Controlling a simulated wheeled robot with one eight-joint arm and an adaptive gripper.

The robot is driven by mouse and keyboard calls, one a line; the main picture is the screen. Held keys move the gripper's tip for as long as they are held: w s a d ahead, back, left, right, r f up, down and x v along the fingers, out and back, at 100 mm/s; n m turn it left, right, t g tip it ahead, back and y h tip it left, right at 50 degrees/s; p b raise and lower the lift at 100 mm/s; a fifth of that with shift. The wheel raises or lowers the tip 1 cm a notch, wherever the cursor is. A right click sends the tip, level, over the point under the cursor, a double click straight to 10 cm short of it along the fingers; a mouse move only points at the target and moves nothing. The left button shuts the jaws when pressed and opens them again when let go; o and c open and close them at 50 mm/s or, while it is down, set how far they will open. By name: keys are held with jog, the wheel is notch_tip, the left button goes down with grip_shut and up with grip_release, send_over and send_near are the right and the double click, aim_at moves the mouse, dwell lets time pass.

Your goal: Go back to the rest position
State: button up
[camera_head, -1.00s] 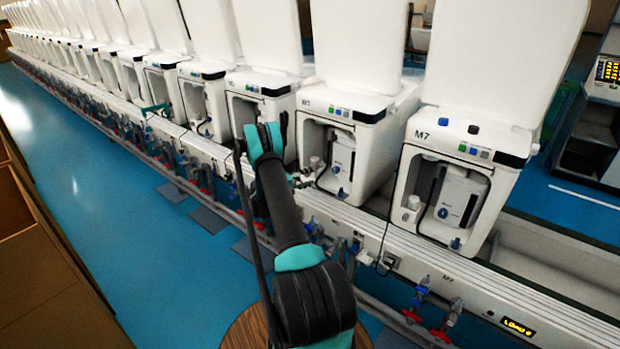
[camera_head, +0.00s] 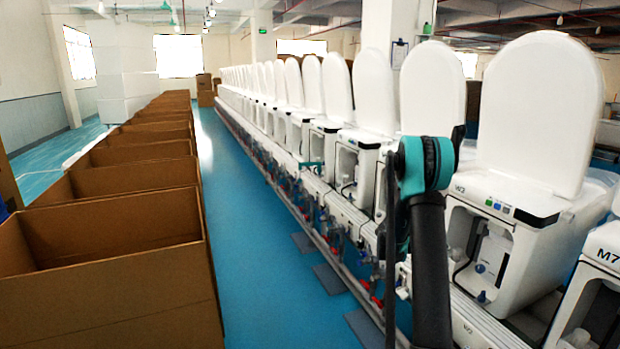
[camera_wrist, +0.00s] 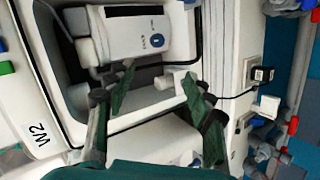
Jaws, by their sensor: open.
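In the wrist view, my gripper (camera_wrist: 160,88) is open, its two dark green fingers apart with nothing between them. Beyond the fingers is the open side bay of a white toilet (camera_wrist: 40,115) marked W2. A white and grey unit (camera_wrist: 138,36) with a blue button sits inside that bay. In the head view, my dark arm with teal joints rises in front of the toilet row. My gripper cannot be made out clearly there. The nearest full toilet (camera_head: 500,200) on the right has its lid up and its front bay open.
A long row of white toilets (camera_head: 375,90) with raised lids stands on a test bench (camera_head: 345,210) with pipes and valves below. Open brown cartons (camera_head: 110,250) line the left. The blue floor aisle (camera_head: 240,220) between them is clear.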

jog(key=s+a+r+t+y, duration=0.1)
jog(key=s+a+r+y, duration=0.2)
jog(key=s+a, duration=0.45)
jog(key=s+a+r+t+y, duration=0.1)
jog(key=s+a+r+y, duration=0.2)
jog(key=s+a, duration=0.5)
jog(key=s+a+f+y, duration=0.1)
jog(key=s+a+y, duration=0.2)
jog(key=s+a, duration=0.4)
jog(key=s+a+f+y, duration=0.1)
jog(key=s+a, duration=0.5)
jog(key=s, duration=0.7)
jog(key=shift+s+a+f+n+y, duration=0.4)
jog(key=shift+y, duration=0.5)
